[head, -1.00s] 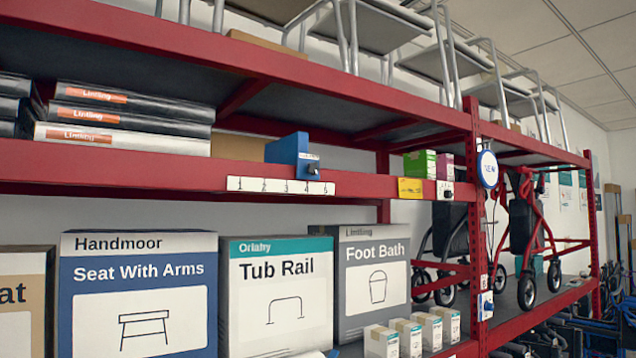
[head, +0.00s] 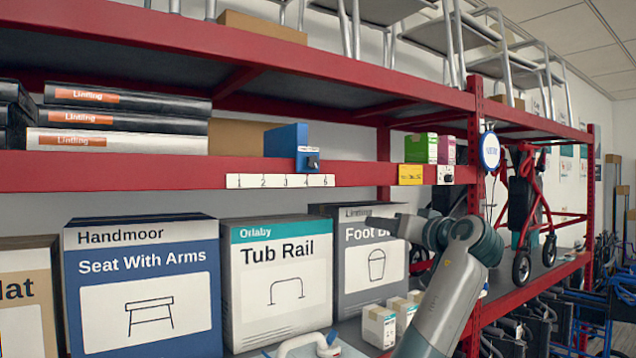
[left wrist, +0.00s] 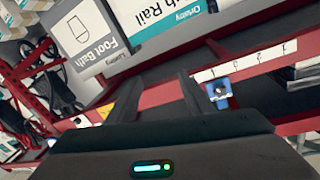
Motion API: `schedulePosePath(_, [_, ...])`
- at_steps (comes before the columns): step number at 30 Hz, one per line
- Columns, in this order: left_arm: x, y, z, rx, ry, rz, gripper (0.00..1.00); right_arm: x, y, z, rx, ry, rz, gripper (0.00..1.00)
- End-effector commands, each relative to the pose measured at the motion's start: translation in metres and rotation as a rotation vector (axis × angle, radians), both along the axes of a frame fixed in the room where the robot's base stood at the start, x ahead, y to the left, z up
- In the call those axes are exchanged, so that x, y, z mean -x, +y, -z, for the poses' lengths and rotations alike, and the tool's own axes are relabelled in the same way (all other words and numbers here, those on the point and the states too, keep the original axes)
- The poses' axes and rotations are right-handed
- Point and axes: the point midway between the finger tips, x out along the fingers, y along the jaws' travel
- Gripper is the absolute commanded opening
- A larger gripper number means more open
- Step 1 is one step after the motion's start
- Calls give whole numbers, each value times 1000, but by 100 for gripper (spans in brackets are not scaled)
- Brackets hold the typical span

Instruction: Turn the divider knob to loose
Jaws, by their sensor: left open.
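The blue divider (head: 287,138) stands on the red shelf beam, above the right part of a numbered white strip (head: 280,181). Its small dark knob (head: 312,162) is on the front face; its setting is too small to read. The divider also shows in the left wrist view (left wrist: 219,103), right of my fingers. My left gripper (left wrist: 153,80) is open and empty, its two dark fingers apart and clear of the knob. In the head view a grey arm of mine (head: 447,300) reaches up, its dark end in front of the Foot Bath box. My right gripper cannot be made out.
Below the beam stand the Seat With Arms box (head: 140,285), Tub Rail box (head: 275,280) and Foot Bath box (head: 350,285). Black flat boxes (head: 125,98) lie left of the divider. A yellow tag (head: 411,174) and red upright (head: 475,150) are to the right.

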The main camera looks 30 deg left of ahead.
Motion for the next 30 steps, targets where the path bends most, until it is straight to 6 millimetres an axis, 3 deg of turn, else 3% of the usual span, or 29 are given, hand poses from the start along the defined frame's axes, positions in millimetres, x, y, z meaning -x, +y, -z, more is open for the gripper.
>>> schedulePosePath(1, [18, 2, -41, 14, -50, -35, 46, 6, -2, -6, 4, 12, 0, 31])
schedulePosePath(3, [41, 4, -79, 36, -105, -82, 46, 13, -5, -8, 8, 27, 1, 31])
schedulePosePath(6, [67, 6, -116, 63, -165, -131, 46, 20, -8, -10, 12, 42, 1, 31])
schedulePosePath(9, [84, 7, -136, 82, -202, -161, 46, 25, -9, -11, 15, 52, 1, 31])
schedulePosePath(14, [93, 8, -145, 92, -222, -177, 46, 27, -10, -11, 16, 56, 1, 31])
schedulePosePath(30, [88, 19, -147, 90, -219, -177, 46, 27, -10, -18, 16, 56, 1, 31])
